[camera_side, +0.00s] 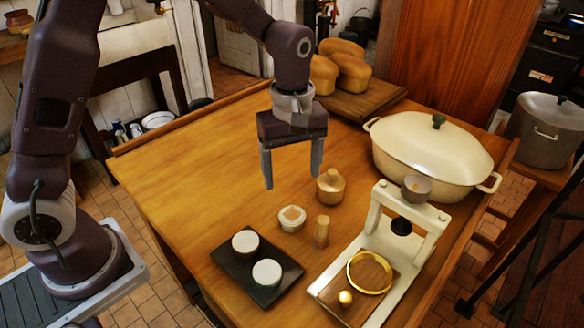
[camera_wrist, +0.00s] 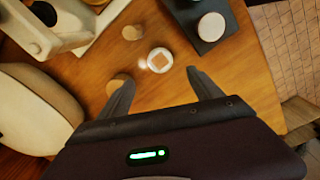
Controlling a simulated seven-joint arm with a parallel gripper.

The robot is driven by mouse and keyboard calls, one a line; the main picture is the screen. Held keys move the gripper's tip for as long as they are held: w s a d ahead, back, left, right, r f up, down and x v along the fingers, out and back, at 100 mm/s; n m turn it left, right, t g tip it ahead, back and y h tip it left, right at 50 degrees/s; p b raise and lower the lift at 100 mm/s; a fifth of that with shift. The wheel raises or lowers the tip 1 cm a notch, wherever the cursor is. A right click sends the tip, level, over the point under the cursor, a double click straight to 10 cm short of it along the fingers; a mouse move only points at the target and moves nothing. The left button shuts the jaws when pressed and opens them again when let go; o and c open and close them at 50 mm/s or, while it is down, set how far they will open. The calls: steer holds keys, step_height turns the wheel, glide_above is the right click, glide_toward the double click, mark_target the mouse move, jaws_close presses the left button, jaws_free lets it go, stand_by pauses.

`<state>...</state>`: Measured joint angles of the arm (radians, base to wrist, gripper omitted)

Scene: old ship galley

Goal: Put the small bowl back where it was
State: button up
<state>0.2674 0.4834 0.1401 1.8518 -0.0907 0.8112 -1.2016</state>
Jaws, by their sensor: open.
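My gripper (camera_side: 292,178) is open and empty, pointing down above the table, left of the stand and apart from the bowl. In the wrist view its fingers (camera_wrist: 161,77) are spread with nothing between them. A gold ring (camera_side: 370,273) and a small gold ball (camera_side: 345,297) are on the stand's wooden base.
A wooden jar (camera_side: 330,187), a round white dish (camera_side: 291,218) and a wooden peg (camera_side: 321,232) stand near my gripper. A black tray (camera_side: 250,286) holds two white-topped cups. A large cream pot (camera_side: 435,160) and a bread board (camera_side: 365,103) are behind. The table's left is clear.

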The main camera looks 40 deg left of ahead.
steer(key=s+a+r+m+t, duration=0.25)
steer(key=s+r+m, duration=0.25)
steer(key=s+r, duration=0.45)
steer(key=s+a+r+m+t, duration=0.1)
steer(key=s+a+r+m, duration=0.1)
steer(key=s+m, duration=0.2)
steer(key=s+a+r+m+t, duration=0.1)
steer(key=s+r+m+t, duration=0.1)
steer(key=s, duration=0.6)
steer(key=shift+s+a+r+m, duration=0.15)
steer(key=shift+s+a+m, duration=0.2)
steer(key=shift+m, duration=0.55)
steer(key=shift+w, duration=0.1)
